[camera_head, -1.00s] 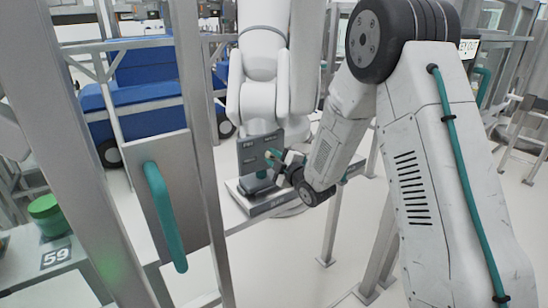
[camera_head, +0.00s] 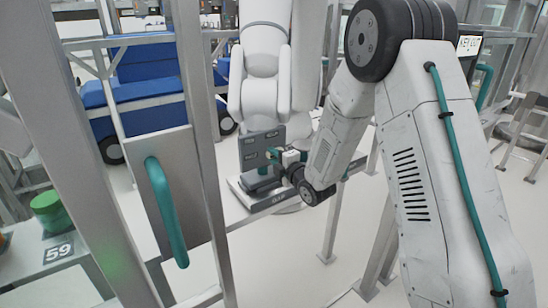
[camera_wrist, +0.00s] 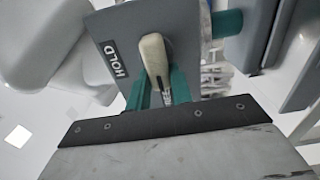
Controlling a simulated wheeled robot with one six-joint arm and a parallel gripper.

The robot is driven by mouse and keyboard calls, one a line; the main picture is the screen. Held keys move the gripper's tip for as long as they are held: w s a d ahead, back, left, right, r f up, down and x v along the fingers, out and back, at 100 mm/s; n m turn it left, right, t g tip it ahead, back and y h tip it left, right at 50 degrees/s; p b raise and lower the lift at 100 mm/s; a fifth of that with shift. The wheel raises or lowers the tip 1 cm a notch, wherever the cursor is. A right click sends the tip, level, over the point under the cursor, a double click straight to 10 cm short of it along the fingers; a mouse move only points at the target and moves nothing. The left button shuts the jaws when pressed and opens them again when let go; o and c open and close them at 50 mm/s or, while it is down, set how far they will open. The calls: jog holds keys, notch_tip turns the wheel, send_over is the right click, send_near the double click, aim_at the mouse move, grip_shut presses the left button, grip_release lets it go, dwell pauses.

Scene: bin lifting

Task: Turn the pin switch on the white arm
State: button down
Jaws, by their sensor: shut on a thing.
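The white arm (camera_head: 264,65) stands behind the railing, with a dark grey panel (camera_head: 248,146) at its lower end. In the wrist view this panel (camera_wrist: 190,22) carries a HOLD label (camera_wrist: 115,59) and a cream pin switch (camera_wrist: 154,55). The switch's lever points down toward my gripper, leaning slightly. My gripper (camera_wrist: 160,92) has teal fingers on either side of the lever's lower end and is shut on it. In the head view my gripper (camera_head: 276,155) is at the panel's right side; the switch is too small to make out there.
A metal post and a plate with a teal handle (camera_head: 166,212) stand at left. A grey pedestal (camera_head: 262,197) lies below the panel. A rail runs beneath it. A green container (camera_head: 47,211) is at far left. Open floor lies at lower middle.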

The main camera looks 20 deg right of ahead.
jog(key=shift+f, duration=0.1)
jog(key=c, duration=1.2)
grip_release()
jog(key=shift+c, duration=0.2)
jog(key=shift+s, duration=0.15)
jog(key=v, duration=0.7)
jog(key=shift+s, duration=0.3)
jog(key=shift+d, duration=0.1)
